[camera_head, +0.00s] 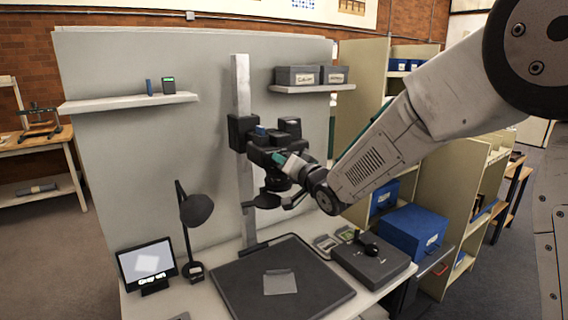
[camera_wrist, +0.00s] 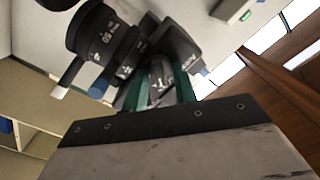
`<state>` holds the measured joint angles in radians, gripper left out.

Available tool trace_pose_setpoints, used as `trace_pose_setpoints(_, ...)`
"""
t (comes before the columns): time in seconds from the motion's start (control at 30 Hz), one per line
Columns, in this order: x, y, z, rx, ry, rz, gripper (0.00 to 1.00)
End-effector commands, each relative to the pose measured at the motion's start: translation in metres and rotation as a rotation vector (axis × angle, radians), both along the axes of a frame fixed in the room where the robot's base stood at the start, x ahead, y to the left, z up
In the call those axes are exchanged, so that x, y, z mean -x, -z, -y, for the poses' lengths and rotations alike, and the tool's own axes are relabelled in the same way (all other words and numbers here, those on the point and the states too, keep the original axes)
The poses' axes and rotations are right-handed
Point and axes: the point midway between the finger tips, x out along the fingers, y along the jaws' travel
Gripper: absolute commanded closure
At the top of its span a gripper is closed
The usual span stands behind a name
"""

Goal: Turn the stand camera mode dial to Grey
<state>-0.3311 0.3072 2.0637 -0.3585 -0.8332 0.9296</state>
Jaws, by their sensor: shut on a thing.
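The stand camera (camera_head: 262,157) is a black unit on a pale upright column (camera_head: 241,110) above the copy board. My gripper (camera_head: 284,160) is at the right side of the camera body, with its teal fingers at it. In the wrist view, the teal fingers of my gripper (camera_wrist: 158,92) are closed around a small grey dial (camera_wrist: 160,76) on the black camera. The dial's marks are too small to read, so its setting cannot be told. The lens (camera_wrist: 103,42) shows beside it. A small monitor (camera_head: 148,263) shows a pale square and a line of blurred text.
A black copy board (camera_head: 228,287) with a pale sheet (camera_head: 280,282) lies below the camera. A desk lamp (camera_head: 196,208) stands left. A dark control box (camera_head: 371,262) is on the right of the table, near a blue box (camera_head: 413,231). Wall shelves (camera_head: 130,103) flank the column.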

Motion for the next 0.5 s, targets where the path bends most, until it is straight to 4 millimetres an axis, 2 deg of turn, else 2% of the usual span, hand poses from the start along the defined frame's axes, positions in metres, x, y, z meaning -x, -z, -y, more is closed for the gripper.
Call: trace_pose_setpoints(0.5,0.0005,0.0024,0.0000,-0.161,-0.002,-0.113,0.95)
